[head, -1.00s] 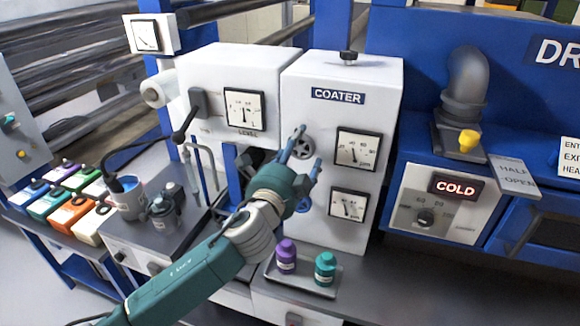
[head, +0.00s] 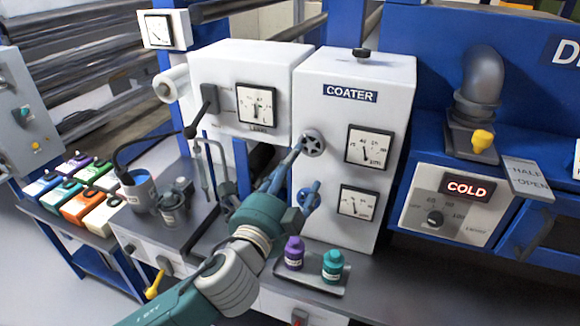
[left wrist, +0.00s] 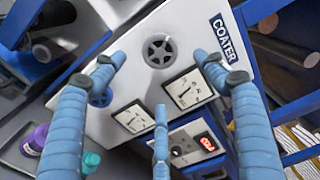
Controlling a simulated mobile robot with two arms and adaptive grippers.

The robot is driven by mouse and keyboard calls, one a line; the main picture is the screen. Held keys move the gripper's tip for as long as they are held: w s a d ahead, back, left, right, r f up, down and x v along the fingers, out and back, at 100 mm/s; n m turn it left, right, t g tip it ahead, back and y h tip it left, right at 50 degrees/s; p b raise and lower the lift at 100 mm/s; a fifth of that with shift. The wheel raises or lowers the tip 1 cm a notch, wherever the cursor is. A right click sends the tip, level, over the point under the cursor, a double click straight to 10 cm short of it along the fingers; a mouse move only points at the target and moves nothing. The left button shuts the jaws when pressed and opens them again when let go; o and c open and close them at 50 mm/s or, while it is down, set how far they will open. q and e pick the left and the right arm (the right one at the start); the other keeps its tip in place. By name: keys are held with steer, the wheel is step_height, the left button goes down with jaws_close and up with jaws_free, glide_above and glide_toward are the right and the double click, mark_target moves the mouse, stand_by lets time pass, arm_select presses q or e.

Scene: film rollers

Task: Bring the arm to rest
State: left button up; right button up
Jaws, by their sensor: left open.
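My left gripper (head: 304,170) is in front of the white coater cabinet (head: 336,74). Its blue fingers are spread and empty. In the left wrist view the gripper (left wrist: 160,75) shows three separated fingers with nothing between them. The coater's grey handwheel (head: 313,142) is just beyond the upper fingertip in the head view. In the left wrist view the handwheel (left wrist: 159,50) shows uncovered between the fingers, so contact is not evident. A blue handwheel (head: 307,196) lower on the cabinet is partly hidden by the gripper. My right gripper is not in view.
A purple bottle (head: 294,252) and a teal bottle (head: 332,266) stand on a small tray (head: 312,285) below my left gripper. A mug (head: 140,190) and coloured containers (head: 75,206) are at the left. The dryer's control panel (head: 450,212) reads COLD at the right.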

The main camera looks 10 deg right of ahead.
arm_select(q)
steer(key=s+a+f+n+g+y, duration=0.2)
steer(key=s+a+f+n+y, duration=0.1)
steer(key=a+f+n, duration=0.5)
steer(key=s+a+f+n+g+y, duration=0.2)
steer(key=s+a+f+n+y, duration=0.3)
steer(key=a+f, duration=0.45)
steer(key=s+a+f+n+g+y, duration=0.1)
steer(key=s+a+f+n+g, duration=0.35)
steer(key=s+a+f, duration=0.5)
steer(key=s+a+f+n+g+y, duration=0.1)
steer(key=s+a+f+n+g, duration=0.35)
steer(key=s, duration=0.85)
step_height(320, 180, down, 31)
steer(key=s+a+n+b, duration=0.1)
steer(key=s+a+b, duration=0.1)
steer(key=s+b, duration=0.1)
steer(key=s+a+f+g+b, duration=0.1)
steer(key=s+a+f, duration=0.2)
steer(key=s+f, duration=1.3)
steer(key=shift+f+b, duration=0.3)
steer(key=shift+f, duration=0.2)
